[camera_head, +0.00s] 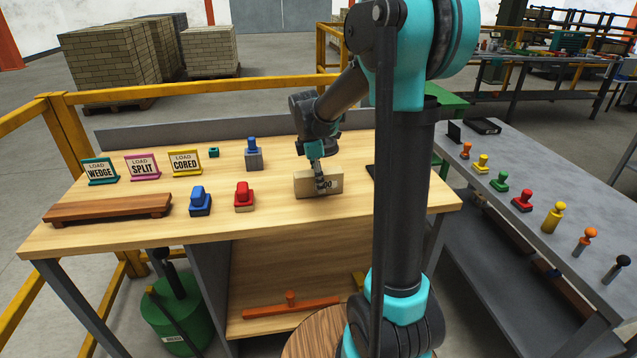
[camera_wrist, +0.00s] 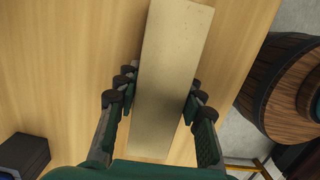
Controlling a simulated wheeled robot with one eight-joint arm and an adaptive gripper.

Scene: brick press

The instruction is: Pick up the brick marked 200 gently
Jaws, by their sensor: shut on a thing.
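The brick marked 200 (camera_head: 304,185) is pale tan and stands on the wooden bench top (camera_head: 345,222), right of its middle. Its front face is turned to the head camera, and part of the number is hidden behind a finger. My gripper (camera_head: 321,183) reaches down to it from above. In the wrist view the brick (camera_wrist: 172,75) runs lengthwise between the two fingers of my gripper (camera_wrist: 158,105), with one finger pad against each long side. The gripper is shut on it. I cannot tell whether the brick's underside is clear of the bench.
A red-handled block (camera_head: 244,197) and a blue-handled block (camera_head: 200,202) stand left of the brick. Signs for wedge (camera_head: 101,171), split (camera_head: 142,167) and cored (camera_head: 185,163) stand farther left, behind a low wooden rack (camera_head: 108,208). A grey side table (camera_head: 545,200) with several stamps is at right.

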